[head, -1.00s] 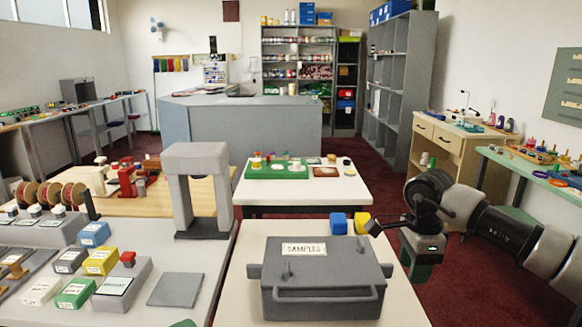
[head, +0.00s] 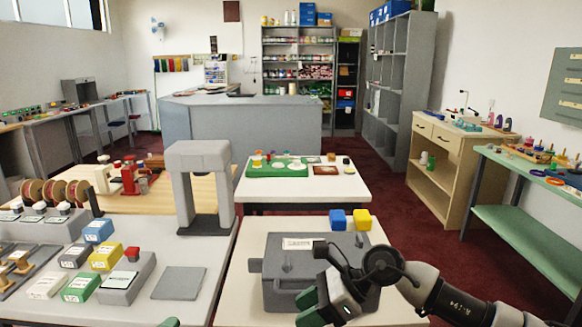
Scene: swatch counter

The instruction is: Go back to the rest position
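My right gripper (head: 309,306) has dark grey links and green fingers. It is in front of the right front part of the grey samples box (head: 283,262) and hides that corner. I cannot tell from this angle whether its fingers are apart or together, or whether it touches the box. Nothing is seen held in it. Of my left gripper, only a small green tip (head: 170,322) shows at the bottom edge, and its state cannot be made out.
The closed samples box stands on a white table. A blue block (head: 338,219) and a yellow block (head: 363,220) sit behind it. A grey arch-shaped stand (head: 200,185) and several coloured boxes are on the left counter. The red floor at right is clear.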

